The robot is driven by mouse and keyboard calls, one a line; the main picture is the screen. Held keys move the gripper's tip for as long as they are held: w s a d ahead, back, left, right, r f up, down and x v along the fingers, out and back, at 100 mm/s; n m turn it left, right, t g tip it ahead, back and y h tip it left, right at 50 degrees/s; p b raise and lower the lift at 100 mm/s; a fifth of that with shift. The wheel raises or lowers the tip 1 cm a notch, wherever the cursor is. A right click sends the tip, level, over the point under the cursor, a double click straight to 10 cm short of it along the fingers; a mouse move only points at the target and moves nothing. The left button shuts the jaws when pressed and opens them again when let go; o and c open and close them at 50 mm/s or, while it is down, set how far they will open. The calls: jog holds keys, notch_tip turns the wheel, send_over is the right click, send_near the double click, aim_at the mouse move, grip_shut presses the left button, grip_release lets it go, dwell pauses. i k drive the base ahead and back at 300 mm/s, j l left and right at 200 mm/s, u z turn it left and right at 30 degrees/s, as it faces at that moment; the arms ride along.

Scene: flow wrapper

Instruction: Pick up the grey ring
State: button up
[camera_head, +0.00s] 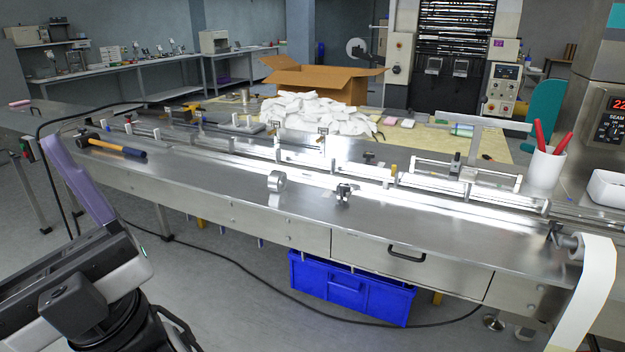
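A short round silver-grey piece (277,181), which looks like the grey ring, stands on its edge on the steel worktop of the wrapper line, near the middle of the view. Its round face is turned towards me; I cannot make out its hole clearly. Nothing touches it from above. Part of my arm shows dark and grey at the lower left, well apart from the ring. My gripper's fingers cannot be seen.
A small dark clamp-like fitting (343,193) stands right of the ring. A guide rail (330,180) runs behind it. A purple strip (80,180) is beside my arm. A blue crate (350,288) is below. Worktop around the ring is clear.

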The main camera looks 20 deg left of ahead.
aim_at(276, 181)
jog(key=u, duration=0.7)
